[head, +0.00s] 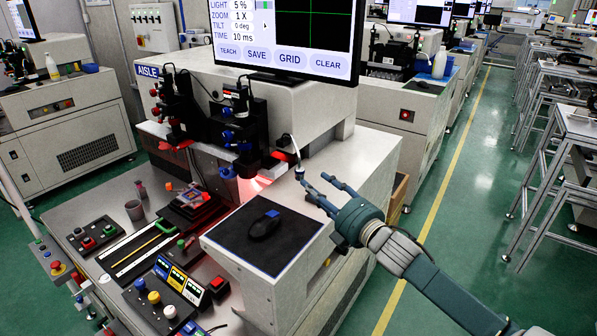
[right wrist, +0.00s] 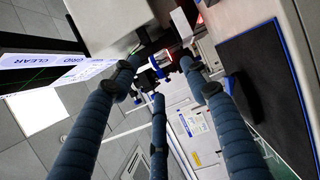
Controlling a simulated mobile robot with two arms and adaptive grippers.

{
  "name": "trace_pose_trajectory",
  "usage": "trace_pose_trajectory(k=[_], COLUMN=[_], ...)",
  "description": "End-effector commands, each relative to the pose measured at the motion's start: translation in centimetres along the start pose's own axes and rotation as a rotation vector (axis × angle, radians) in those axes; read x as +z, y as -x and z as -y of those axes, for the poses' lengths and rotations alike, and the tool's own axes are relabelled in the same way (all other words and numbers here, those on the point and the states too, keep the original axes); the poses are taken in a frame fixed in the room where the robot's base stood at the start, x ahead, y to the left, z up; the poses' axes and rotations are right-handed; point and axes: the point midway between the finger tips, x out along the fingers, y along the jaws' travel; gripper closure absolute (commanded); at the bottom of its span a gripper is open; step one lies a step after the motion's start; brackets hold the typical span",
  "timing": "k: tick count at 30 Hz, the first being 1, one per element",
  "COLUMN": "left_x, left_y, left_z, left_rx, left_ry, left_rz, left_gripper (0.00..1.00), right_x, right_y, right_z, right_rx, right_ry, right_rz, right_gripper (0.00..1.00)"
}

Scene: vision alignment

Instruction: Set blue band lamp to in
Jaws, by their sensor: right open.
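A small lamp head (head: 299,172) with a blue band hangs at the end of a thin white gooseneck, beside the right side of the machine's front. My right gripper (head: 313,184), a dark blue-green hand with long fingers, is open just right of and below the lamp head. Its fingertips are close to the lamp; I cannot tell whether they touch it. My left gripper is not in view.
A monitor (head: 290,62) stands above the machine. Black camera units with blue and red knobs (head: 238,130) are left of the lamp. A black mouse pad (head: 290,237) with a mouse (head: 264,225) lies below. Button boxes (head: 165,297) fill the bench front. The aisle at right is clear.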

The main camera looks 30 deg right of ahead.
Motion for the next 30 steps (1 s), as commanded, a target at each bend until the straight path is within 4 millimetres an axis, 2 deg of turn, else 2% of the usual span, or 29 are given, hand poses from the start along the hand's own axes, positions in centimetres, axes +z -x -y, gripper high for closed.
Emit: trace_pose_trajectory(k=[6,10,14,18,22,28,29,30], left_x=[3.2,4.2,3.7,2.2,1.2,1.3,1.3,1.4], left_y=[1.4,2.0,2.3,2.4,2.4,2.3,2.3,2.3], left_z=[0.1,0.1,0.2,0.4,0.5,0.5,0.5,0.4], left_rx=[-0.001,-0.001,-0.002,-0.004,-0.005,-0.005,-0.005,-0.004], left_ry=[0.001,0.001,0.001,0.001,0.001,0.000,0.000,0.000], left_rz=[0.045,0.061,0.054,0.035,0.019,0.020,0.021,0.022], left_gripper=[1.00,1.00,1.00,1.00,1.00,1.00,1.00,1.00], right_x=[0.0,0.0,0.1,0.1,0.0,0.0,0.0,0.0], right_y=[-3.9,-6.1,-7.7,-8.6,-8.9,-8.9,-8.9,-8.9], right_z=[-0.5,-0.4,-0.2,-0.1,0.0,0.0,0.0,0.0], right_rx=[0.003,0.002,0.001,0.000,-0.001,-0.001,-0.001,-0.001], right_ry=[-0.001,-0.002,-0.003,-0.001,-0.001,-0.001,-0.001,-0.001], right_rz=[0.002,0.002,0.002,0.002,0.000,0.000,0.000,0.000], right_gripper=[0.55,0.55,0.55,0.55,0.55,0.55,0.59,0.67])
